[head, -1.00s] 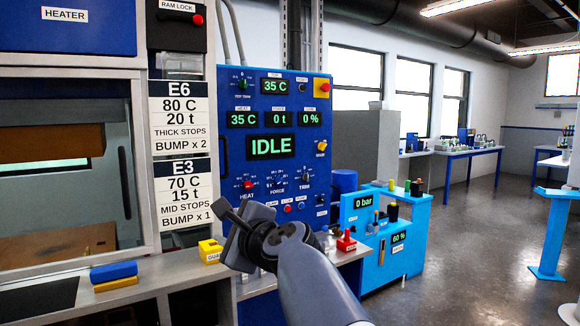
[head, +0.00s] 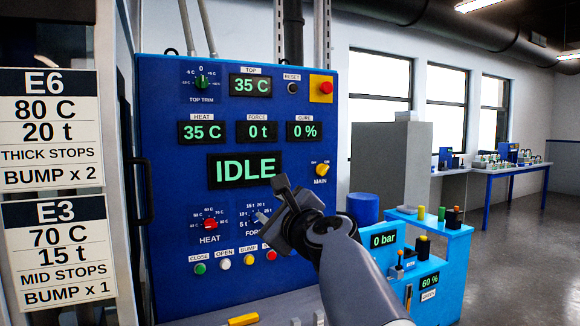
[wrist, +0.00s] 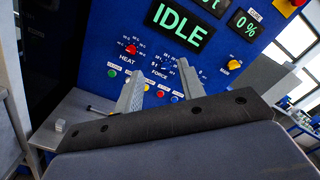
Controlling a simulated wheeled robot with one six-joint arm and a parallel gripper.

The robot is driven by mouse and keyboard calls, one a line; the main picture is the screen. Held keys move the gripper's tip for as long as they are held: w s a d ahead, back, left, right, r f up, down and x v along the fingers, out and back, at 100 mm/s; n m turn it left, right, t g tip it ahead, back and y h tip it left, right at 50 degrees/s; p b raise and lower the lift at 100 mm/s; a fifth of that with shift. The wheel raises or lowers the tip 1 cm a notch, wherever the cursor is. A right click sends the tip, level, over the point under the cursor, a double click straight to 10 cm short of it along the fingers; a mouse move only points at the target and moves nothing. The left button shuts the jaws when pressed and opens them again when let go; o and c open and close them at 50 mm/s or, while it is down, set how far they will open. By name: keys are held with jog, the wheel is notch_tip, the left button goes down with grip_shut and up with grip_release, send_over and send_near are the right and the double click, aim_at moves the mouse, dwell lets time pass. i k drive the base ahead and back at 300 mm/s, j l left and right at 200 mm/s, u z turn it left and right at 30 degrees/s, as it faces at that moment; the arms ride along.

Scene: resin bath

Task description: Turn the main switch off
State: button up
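The main switch (head: 322,170) is a yellow rotary knob labelled MAIN on the blue control panel (head: 160,110), right of the green IDLE display (head: 245,171). Its handle looks tilted, not level or upright. It also shows in the wrist view (wrist: 234,65), up and right of the fingers. My gripper (head: 268,200) is in front of the panel, below and left of the switch, apart from it. In the wrist view my gripper's two fingers (wrist: 160,90) stand apart with nothing between them.
A red emergency button (head: 326,88) on a yellow plate sits above the switch. The heat knob (head: 210,224) and a row of push buttons (head: 224,263) lie below the displays. A blue cart (head: 440,250) with bottles stands to the right. Open floor lies beyond it.

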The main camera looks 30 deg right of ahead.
aim_at(321, 169)
jog(key=i+l, duration=0.3)
jog(key=l, duration=0.15)
jog(key=i+l, duration=0.65)
jog(key=l, duration=0.25)
jog(key=i+l, duration=0.3)
jog(key=l, duration=0.15)
